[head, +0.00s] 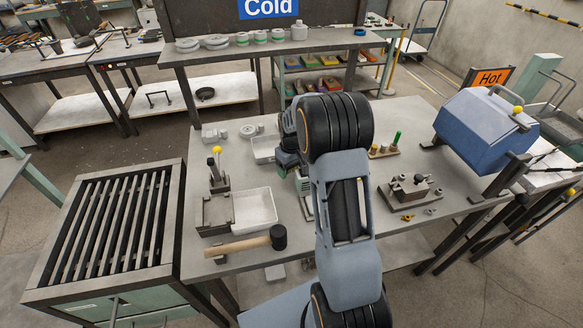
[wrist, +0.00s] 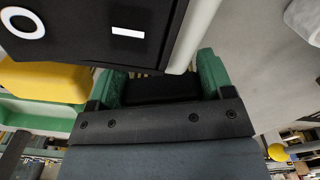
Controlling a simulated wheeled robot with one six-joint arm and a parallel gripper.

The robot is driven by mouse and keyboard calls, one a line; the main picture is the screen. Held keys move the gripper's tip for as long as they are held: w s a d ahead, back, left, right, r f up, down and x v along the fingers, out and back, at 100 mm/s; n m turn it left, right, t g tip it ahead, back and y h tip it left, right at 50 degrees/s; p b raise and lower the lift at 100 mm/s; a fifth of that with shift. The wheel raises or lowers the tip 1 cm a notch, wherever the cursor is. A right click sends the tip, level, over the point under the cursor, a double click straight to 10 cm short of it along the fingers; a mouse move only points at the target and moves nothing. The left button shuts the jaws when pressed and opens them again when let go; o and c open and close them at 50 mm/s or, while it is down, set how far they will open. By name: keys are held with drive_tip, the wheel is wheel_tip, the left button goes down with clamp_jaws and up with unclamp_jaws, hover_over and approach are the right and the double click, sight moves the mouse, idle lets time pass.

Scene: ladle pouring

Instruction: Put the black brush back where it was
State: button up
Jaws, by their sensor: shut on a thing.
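My gripper (wrist: 162,78) shows in the wrist view with its green fingers on both sides of a black thing (wrist: 160,90). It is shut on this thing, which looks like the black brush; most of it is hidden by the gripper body.
A mallet (head: 248,243), a white tray (head: 255,208) and a yellow-knobbed clamp (head: 217,172) lie on the table's left. A blue box (head: 474,133) stands at the right. In the wrist view, a black marked panel (wrist: 95,30) and a pale bar (wrist: 195,35) are close to the fingers.

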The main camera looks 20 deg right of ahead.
drive_tip(key=shift+f, duration=0.2)
drive_tip(key=shift+f, duration=0.15)
drive_tip(key=o, duration=0.6)
wheel_tip(320, 180, up, 12)
drive_tip(key=shift+f, duration=0.1)
drive_tip(key=s+a+r+t, duration=0.1)
drive_tip(key=s+a, duration=0.2)
drive_tip(key=s, duration=0.4)
drive_tip(key=s+a+r+m+t, duration=0.1)
drive_tip(key=s+a, duration=0.3)
drive_tip(key=s, duration=0.3)
drive_tip(key=s+a+r+m+t, duration=0.1)
drive_tip(key=s+a+r, duration=0.1)
drive_tip(key=s+a, duration=0.2)
drive_tip(key=shift+s+t, duration=0.4)
drive_tip(key=shift+s, duration=1.25)
